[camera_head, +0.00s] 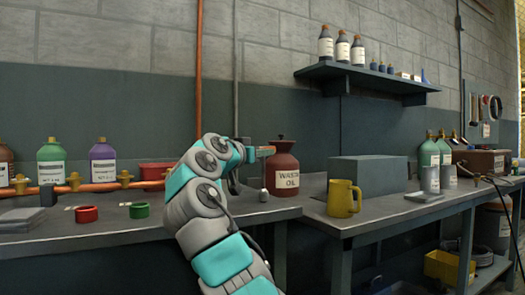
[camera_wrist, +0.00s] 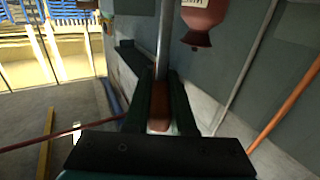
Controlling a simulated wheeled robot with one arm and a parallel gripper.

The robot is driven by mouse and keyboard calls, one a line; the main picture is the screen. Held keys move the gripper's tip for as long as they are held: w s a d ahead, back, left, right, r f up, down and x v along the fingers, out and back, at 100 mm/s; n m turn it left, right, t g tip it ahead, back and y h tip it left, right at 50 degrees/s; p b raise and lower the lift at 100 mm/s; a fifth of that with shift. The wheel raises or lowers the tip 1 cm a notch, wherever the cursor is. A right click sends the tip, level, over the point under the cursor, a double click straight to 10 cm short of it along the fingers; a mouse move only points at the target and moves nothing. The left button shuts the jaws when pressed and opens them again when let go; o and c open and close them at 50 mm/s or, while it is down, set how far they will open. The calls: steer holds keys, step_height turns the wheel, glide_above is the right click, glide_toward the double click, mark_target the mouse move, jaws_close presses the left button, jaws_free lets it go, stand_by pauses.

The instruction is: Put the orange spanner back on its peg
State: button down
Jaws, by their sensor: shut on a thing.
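My gripper (camera_head: 254,153) is raised over the middle of the bench, just left of the red waste oil jug in the head view. In the wrist view its dark fingers (camera_wrist: 160,103) are shut on the orange spanner (camera_wrist: 158,122). An orange-brown part lies between the fingers, and a grey shaft runs on beyond them. In the head view a small orange end shows beside the gripper; the rest is hard to make out. A tool board (camera_head: 486,108) with hanging tools is on the far right wall. Its pegs are too small to tell apart.
The waste oil jug (camera_head: 283,168) stands close to my gripper. A yellow mug (camera_head: 343,198), a grey block (camera_head: 367,175) and green bottles (camera_head: 429,152) are farther right. A shelf (camera_head: 365,75) with bottles juts from the wall. A copper pipe with valves (camera_head: 100,187) lies left.

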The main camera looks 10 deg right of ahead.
steer(key=shift+f, duration=0.2)
steer(key=c, duration=0.7)
jaws_free()
steer(key=shift+s+a, duration=0.1)
